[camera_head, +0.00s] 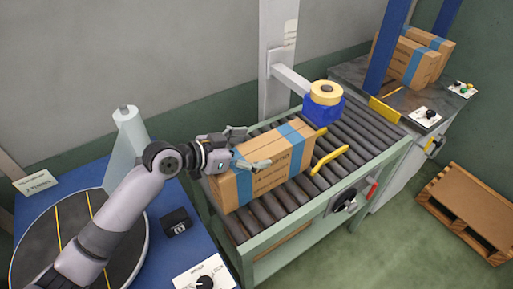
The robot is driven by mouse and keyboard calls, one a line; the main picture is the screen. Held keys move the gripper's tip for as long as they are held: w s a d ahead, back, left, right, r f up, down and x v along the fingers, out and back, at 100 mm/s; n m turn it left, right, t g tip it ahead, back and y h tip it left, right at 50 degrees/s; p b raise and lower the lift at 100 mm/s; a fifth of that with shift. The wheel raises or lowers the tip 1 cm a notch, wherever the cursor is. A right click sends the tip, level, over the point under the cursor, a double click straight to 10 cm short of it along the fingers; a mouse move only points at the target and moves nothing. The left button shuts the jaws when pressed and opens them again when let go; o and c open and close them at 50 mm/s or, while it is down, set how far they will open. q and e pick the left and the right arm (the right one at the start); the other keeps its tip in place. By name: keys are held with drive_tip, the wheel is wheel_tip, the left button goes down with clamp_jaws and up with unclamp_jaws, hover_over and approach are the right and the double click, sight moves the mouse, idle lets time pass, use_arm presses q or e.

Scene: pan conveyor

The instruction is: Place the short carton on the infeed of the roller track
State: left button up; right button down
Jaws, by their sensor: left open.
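A short brown carton (272,176) with blue tape stands on the near left end of the roller track (352,141). Its long side faces the viewer. My left gripper (244,147) is open at the carton's left part, with one finger over the top and near face and the other towards the far side. I cannot tell whether the fingers touch the carton. My right gripper is not in view.
A blue table with a round turntable (140,252) and a film roll (130,132) is at left. Yellow guides (329,160) and a blue tape head (322,104) flank the track. More cartons (425,57) stand at the far end. A wooden pallet (468,208) lies on the floor.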

use_arm(q)
drive_tip(key=b+v, duration=0.1)
drive_tip(key=v, duration=0.9)
drive_tip(key=shift+s+a, duration=0.1)
drive_tip(key=shift+a, duration=0.1)
drive_tip(key=shift+d+f, duration=0.1)
